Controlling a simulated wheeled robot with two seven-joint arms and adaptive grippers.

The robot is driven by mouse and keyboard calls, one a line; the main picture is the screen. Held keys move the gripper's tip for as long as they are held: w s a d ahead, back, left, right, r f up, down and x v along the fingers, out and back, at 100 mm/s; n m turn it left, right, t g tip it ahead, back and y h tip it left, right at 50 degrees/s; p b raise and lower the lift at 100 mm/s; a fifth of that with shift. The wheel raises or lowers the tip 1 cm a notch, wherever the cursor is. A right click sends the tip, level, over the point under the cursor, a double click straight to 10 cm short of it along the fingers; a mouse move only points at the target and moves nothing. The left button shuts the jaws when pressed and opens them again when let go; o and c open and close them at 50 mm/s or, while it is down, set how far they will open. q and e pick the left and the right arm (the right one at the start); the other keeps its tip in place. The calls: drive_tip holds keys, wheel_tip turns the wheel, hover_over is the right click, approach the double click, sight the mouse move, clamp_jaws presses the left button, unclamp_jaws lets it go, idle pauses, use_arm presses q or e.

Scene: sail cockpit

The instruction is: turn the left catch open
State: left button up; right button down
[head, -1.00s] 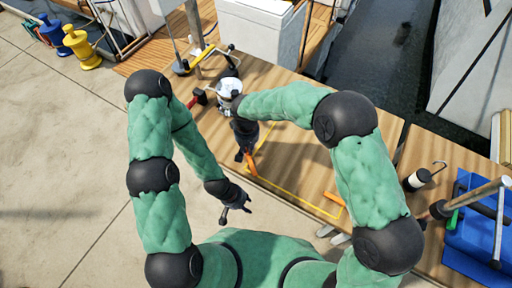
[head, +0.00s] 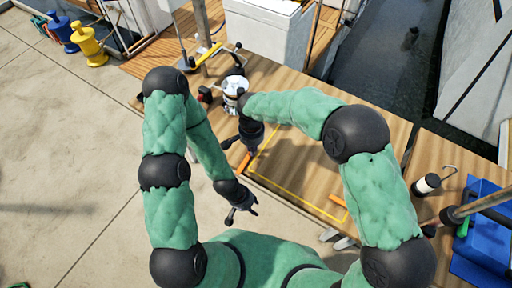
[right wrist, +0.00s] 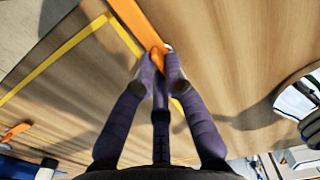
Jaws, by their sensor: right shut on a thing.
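The left catch (head: 245,163), an orange bar, is at the near left corner of a yellow outline on the wooden bench. In the right wrist view it is a long orange bar (right wrist: 138,22) whose near end is between the fingertips. My right gripper (head: 249,150) is over it, and its fingers (right wrist: 161,62) are shut on that end. A second orange catch (head: 337,199) lies farther right; an orange piece (right wrist: 15,132) also shows at the left of the wrist view. My left gripper (head: 243,212) is open and empty, off the bench's near side.
A white-topped round fitting (head: 235,88) stands just beyond my right gripper. A white-and-black cylinder (head: 427,184) and a blue bin (head: 485,240) are at the right. The wood inside the yellow outline (head: 300,192) is clear.

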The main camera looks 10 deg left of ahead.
use_arm(q)
drive_tip(key=shift+w+d, duration=0.1)
drive_tip(key=shift+d, duration=0.2)
use_arm(e)
drive_tip(key=shift+r+m, duration=0.1)
drive_tip(key=shift+m, duration=0.3)
drive_tip(key=c, duration=1.3)
unclamp_jaws()
use_arm(q)
drive_tip(key=shift+a, duration=0.1)
use_arm(e)
drive_tip(key=shift+d, duration=0.1)
